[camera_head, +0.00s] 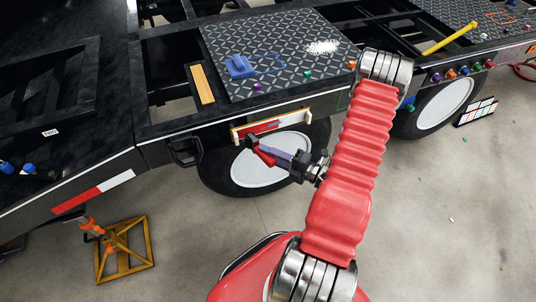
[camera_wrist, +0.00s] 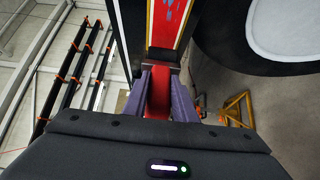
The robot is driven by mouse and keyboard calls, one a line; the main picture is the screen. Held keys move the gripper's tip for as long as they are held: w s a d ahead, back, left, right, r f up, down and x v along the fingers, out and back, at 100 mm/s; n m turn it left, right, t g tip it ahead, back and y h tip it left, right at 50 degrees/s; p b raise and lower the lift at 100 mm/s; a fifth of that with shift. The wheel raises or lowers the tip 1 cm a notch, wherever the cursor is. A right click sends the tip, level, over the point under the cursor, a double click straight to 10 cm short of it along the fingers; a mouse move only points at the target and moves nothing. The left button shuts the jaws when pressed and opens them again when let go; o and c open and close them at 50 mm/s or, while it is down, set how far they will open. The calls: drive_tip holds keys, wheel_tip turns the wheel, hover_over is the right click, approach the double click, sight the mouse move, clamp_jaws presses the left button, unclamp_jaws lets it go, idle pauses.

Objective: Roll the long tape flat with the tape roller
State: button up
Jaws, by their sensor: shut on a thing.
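A long red tape (camera_head: 265,127) with pale blue marks lies along a cream-edged board (camera_head: 307,116) on the trailer's side; it also shows in the wrist view (camera_wrist: 168,22), running upward. My gripper (camera_head: 272,155) is just below and in front of the board. Its purple fingers (camera_wrist: 158,98) are shut on the red handle of the tape roller (camera_wrist: 159,88). In the head view the roller (camera_head: 263,155) points up and left, with its dark head (camera_head: 252,138) close to the board's lower edge. I cannot tell whether it touches the tape.
A wheel (camera_head: 268,165) is behind my gripper. A black handle (camera_head: 185,152) sticks out left of the board. A blue tool (camera_head: 239,66) and white grains (camera_head: 322,47) lie on the deck above.

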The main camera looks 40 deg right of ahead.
drive_tip(key=shift+w+d, duration=0.15)
drive_tip(key=shift+w, duration=0.35)
drive_tip(key=shift+w+d, duration=0.15)
drive_tip(key=shift+w, duration=0.35)
idle(0.8)
drive_tip(key=shift+d, duration=0.1)
drive_tip(key=shift+s+d, duration=0.25)
drive_tip(key=shift+d, duration=0.45)
drive_tip(key=shift+s+d, duration=0.2)
drive_tip(key=shift+d, duration=0.45)
drive_tip(key=shift+s+d, duration=0.15)
drive_tip(key=shift+d, duration=0.65)
drive_tip(key=shift+s+d, duration=0.1)
drive_tip(key=shift+d, duration=0.65)
clamp_jaws()
drive_tip(key=shift+d, duration=0.1)
drive_tip(key=shift+s+d, duration=0.25)
drive_tip(key=shift+d, duration=0.4)
drive_tip(key=shift+s+d, duration=0.25)
drive_tip(key=shift+d, duration=0.35)
